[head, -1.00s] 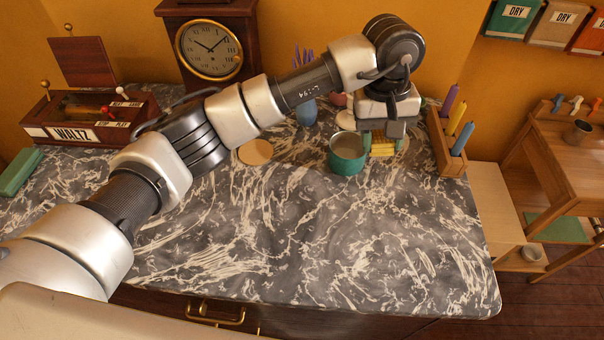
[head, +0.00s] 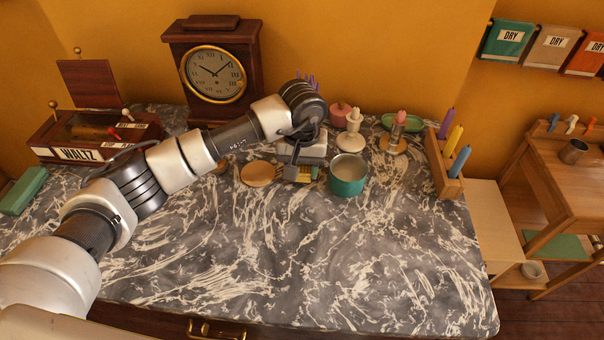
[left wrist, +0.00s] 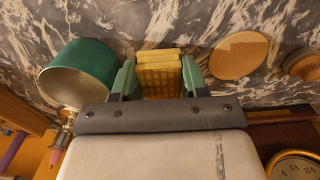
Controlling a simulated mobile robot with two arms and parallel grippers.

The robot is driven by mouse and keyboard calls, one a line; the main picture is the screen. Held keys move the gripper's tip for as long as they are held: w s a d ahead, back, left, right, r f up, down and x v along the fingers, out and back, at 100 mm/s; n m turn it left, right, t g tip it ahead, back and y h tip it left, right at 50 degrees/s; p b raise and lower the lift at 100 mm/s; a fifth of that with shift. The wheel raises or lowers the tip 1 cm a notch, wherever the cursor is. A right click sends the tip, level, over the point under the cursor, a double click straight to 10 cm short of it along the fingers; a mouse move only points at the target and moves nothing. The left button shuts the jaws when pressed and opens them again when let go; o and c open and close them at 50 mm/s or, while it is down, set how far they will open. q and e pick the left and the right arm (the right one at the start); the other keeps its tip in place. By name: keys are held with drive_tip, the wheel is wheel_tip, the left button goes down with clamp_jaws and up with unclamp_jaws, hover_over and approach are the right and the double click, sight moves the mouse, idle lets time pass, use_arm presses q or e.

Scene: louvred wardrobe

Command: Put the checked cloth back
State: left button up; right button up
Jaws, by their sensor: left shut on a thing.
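The checked cloth (left wrist: 160,78) is a folded yellow bundle with a fine check pattern. My left gripper (left wrist: 159,72) is shut on it, one green fingertip on each side. In the head view the left gripper (head: 304,173) is over the back part of the marble top, with a bit of yellow cloth (head: 304,175) showing under it. It is between a round wooden disc on the left and a green pot on the right. I cannot tell whether the cloth touches the top. My right gripper is not in view.
The green pot (head: 347,176) stands close beside the gripper, the wooden disc (head: 257,173) on its other side. Behind are a clock (head: 214,72) and candlestick-like pieces (head: 351,138). A candle rack (head: 442,165) stands right, a WALTZ box (head: 95,137) left. The front marble top is clear.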

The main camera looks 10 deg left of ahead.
sight(302, 187)
use_arm(q)
wheel_tip(302, 187, down, 4)
drive_tip(key=shift+r+p, duration=0.25)
drive_tip(key=shift+p, duration=0.5)
drive_tip(key=shift+f, duration=0.2)
drive_tip(key=o, duration=1)
drive_tip(key=shift+c, duration=0.2)
